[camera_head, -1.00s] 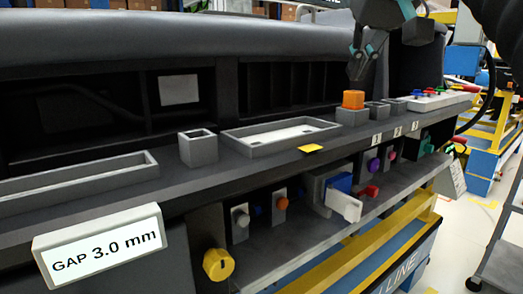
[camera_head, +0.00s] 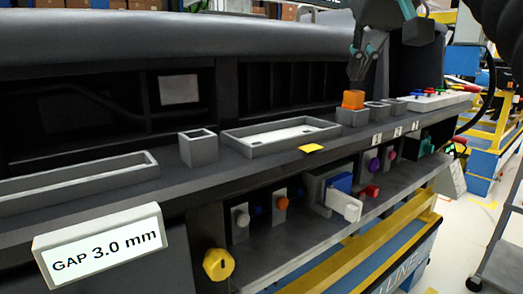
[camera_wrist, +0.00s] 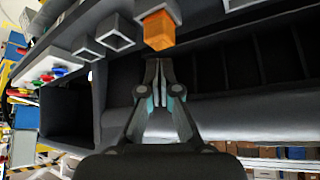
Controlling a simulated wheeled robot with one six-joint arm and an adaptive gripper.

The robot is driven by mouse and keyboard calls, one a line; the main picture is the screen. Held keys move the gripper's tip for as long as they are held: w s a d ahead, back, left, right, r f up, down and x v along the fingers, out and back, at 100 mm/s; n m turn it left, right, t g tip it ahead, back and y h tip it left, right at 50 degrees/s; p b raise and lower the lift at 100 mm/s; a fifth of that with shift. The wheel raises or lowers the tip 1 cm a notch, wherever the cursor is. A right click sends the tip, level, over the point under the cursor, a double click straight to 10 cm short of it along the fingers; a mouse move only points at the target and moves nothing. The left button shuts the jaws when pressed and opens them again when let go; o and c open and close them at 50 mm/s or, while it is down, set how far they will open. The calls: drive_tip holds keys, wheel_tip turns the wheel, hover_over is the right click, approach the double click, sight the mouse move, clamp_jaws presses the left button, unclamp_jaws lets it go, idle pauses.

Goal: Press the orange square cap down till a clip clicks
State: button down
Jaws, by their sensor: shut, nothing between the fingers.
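The orange square cap (camera_head: 353,99) sits in a grey square socket (camera_head: 352,117) on the dashboard ledge, its upper part standing above the rim. The cap also shows in the wrist view (camera_wrist: 159,30), at the top centre. My gripper (camera_head: 358,78) is shut and empty, close above the cap in the head view. In the wrist view my gripper (camera_wrist: 158,65) has its fingertips together just beside the cap; I cannot tell whether they touch it.
Small empty grey sockets (camera_head: 377,110) stand right of the cap, with a panel of coloured buttons (camera_head: 438,99) beyond. A shallow grey tray (camera_head: 245,146) lies to the left. The dark dashboard body (camera_head: 290,90) rises behind. A yellow tag (camera_head: 311,148) lies on the ledge front.

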drive_tip(key=shift+f+b, duration=0.9)
drive_tip(key=shift+f, duration=0.35)
idle(0.8)
idle(0.4)
wheel_tip(320, 180, up, 6)
drive_tip(key=p, duration=0.6)
drive_tip(key=shift+r, duration=1.05)
